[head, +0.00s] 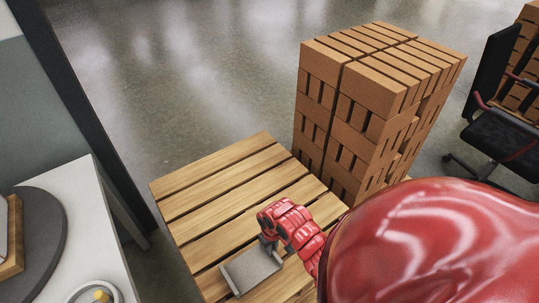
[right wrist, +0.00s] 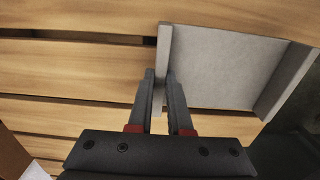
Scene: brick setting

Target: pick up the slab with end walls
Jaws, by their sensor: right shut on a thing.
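The slab with end walls (head: 252,268) is a grey flat plate with a raised wall at each end. It is on or just above the wooden slatted pallet (head: 222,192); I cannot tell if it touches. My right gripper (head: 268,242) is at the slab's right end in the head view. In the right wrist view, the slab (right wrist: 222,68) shows to the right of centre, and my right gripper (right wrist: 161,88) is shut on its near end wall, one finger on each side. My left gripper is not in view.
A tall stack of orange bricks (head: 372,95) stands behind the pallet to the right. A white table (head: 75,215) with a dark round plate (head: 52,250) is at the left. An office chair (head: 500,128) stands at the far right. The pallet's far part is bare.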

